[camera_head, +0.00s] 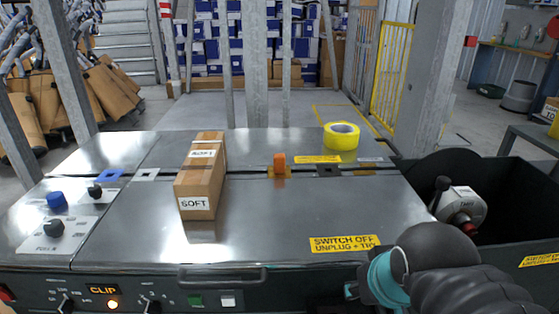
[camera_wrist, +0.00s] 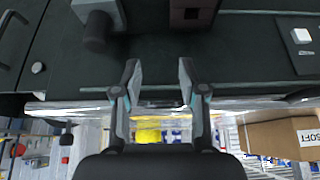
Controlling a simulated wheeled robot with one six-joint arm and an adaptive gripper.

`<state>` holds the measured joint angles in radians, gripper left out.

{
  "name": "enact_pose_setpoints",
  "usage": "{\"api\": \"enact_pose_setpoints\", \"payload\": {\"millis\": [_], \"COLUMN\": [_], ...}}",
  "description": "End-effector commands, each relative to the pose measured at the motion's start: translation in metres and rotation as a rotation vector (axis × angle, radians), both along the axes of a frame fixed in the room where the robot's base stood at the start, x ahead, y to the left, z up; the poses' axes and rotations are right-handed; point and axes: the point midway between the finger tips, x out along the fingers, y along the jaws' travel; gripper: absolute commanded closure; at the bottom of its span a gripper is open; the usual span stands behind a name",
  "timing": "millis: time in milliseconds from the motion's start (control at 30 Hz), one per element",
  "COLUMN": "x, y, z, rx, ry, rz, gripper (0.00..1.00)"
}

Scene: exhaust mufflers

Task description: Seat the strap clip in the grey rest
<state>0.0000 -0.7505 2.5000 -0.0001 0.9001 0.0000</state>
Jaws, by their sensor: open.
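A small orange block (camera_head: 279,159), which looks like the strap clip, stands upright on the steel table top, right of the carton. A flat light-grey square with a dark centre (camera_head: 145,175), which may be the grey rest, lies left of the carton and apart from the orange block. A similar blue square (camera_head: 110,175) lies beside it. My gripper (camera_wrist: 157,72) is open in the wrist view, with nothing between its fingers, near the machine's dark front. In the head view my arm is at the lower right and the fingertips cannot be made out.
A carton marked SOFT (camera_head: 199,180) stands left of the orange block. A yellow tape roll (camera_head: 341,136) sits at the back right. Knobs (camera_head: 55,228) stand at the left. The table's front middle is clear. A dark bin (camera_head: 520,222) is at the right.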

Motion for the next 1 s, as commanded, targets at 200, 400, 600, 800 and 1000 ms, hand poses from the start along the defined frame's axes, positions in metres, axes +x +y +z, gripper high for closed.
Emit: {"api": "enact_pose_setpoints", "payload": {"millis": [200, 400, 600, 800, 1000], "x": [0.009, 0.049, 0.111, 0.174, 0.236], "y": [0.001, 0.007, 0.021, 0.04, 0.064], "z": [0.014, 0.066, 0.124, 0.168, 0.195], "rx": [-0.013, -0.079, -0.166, -0.241, -0.302], "ry": [0.012, 0.064, 0.14, 0.212, 0.276], "rz": [0.031, 0.189, 0.427, 0.68, 0.938], "gripper": [0.44, 0.44, 0.44, 0.44, 0.44]}}
